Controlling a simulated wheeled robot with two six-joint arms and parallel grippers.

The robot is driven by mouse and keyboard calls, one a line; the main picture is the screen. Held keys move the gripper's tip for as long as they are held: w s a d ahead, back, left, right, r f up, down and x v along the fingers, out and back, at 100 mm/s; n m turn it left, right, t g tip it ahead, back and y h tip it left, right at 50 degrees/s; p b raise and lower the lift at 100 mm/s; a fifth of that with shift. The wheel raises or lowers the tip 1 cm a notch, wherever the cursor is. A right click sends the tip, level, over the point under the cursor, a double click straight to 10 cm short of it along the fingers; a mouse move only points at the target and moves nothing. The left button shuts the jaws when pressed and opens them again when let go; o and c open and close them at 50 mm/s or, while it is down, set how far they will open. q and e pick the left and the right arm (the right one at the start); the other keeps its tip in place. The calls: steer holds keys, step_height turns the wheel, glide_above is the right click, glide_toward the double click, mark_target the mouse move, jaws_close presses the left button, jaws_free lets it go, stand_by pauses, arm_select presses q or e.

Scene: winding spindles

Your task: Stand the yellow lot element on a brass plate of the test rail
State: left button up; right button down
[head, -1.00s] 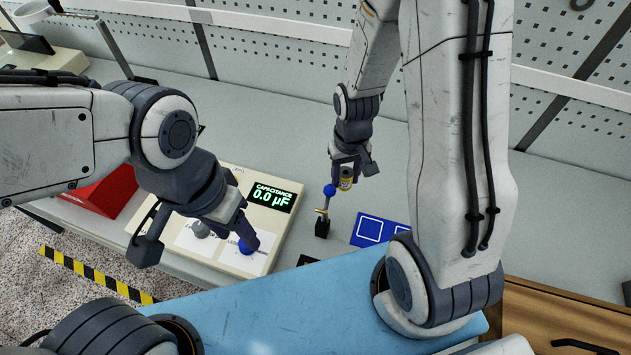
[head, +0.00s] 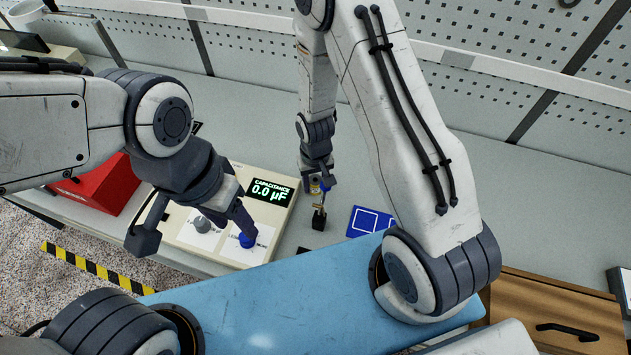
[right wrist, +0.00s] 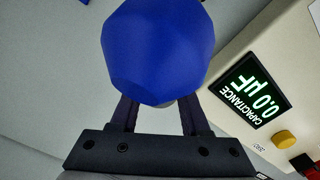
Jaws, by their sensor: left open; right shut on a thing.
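I cannot clearly make out the rail's brass plates.
The capacitance meter (head: 186,236) reads 0.0 µF; its display also shows in the right wrist view (right wrist: 255,90). A grey knob (head: 202,224) sits left of the blue one. A blue marked card (head: 370,222) lies right of the stand. A red bin (head: 100,190) stands left.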

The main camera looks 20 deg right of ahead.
steer(key=shift+f, duration=0.2)
steer(key=shift+c, duration=1.9)
jaws_free()
steer(key=shift+r, duration=0.1)
